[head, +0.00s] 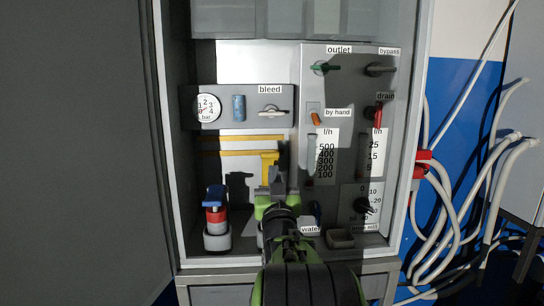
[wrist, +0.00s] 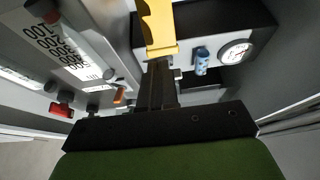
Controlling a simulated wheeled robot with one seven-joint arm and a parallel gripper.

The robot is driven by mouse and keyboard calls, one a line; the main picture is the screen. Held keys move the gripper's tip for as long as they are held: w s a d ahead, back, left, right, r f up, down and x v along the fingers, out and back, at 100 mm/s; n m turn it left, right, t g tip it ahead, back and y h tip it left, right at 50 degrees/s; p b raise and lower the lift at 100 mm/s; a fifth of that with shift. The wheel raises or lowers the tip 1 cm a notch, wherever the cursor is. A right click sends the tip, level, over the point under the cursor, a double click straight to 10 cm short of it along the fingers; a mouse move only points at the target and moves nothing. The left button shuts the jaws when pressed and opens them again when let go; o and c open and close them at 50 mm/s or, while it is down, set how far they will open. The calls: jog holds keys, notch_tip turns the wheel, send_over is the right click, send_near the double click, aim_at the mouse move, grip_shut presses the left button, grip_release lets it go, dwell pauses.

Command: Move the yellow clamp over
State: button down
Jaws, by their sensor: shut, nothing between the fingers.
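The yellow clamp (head: 269,158) is a small bright block with a wider top, in the middle of the cabinet beside two thin yellow lines. In the wrist view the yellow clamp (wrist: 158,25) is at the top centre, just beyond my fingertips. My gripper (head: 276,180) is shut and empty, in front of and just below the clamp in the head view. The shut fingers also show in the wrist view (wrist: 159,72). I cannot tell whether the fingertips touch the clamp. My gripper and arm hide the clamp's lower end and the area below it.
A pressure gauge (head: 207,108) and a blue cylinder (head: 239,108) are on the bleed panel above left. A red-and-blue item stands in a grey holder (head: 217,238) at lower left. A panel with flow scales (head: 327,160) and knobs is at right.

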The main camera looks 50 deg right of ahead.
aim_at(272, 154)
jog(key=p+x, duration=0.1)
jog(key=x, duration=0.2)
jog(key=shift+w+d+r, duration=0.1)
jog(key=shift+w+d, duration=0.15)
jog(key=r+p, duration=0.1)
jog(key=g+y+p, duration=0.1)
jog(key=p, duration=0.1)
jog(key=shift+w+d+r, duration=0.35)
jog(key=shift+d, duration=0.05)
jog(key=w+d+r+g+y+p, duration=0.1)
jog(key=p, duration=0.3)
jog(key=shift+w+d+r+y, duration=0.1)
jog(key=shift+d+y, duration=0.1)
jog(key=shift+y, duration=0.2)
jog(key=p, duration=0.1)
jog(key=w+d+g+y+p, duration=0.1)
jog(key=p, duration=0.1)
jog(key=shift+d+r, duration=0.1)
jog(key=shift+r, duration=0.15)
jog(key=shift+w+d+f+g+y+p, duration=0.1)
jog(key=shift+w+d+g+y+p, duration=0.35)
jog(key=shift+p, duration=0.35)
jog(key=shift+s+a+f, duration=0.1)
jog(key=shift+s, duration=0.05)
jog(key=shift+f, duration=0.1)
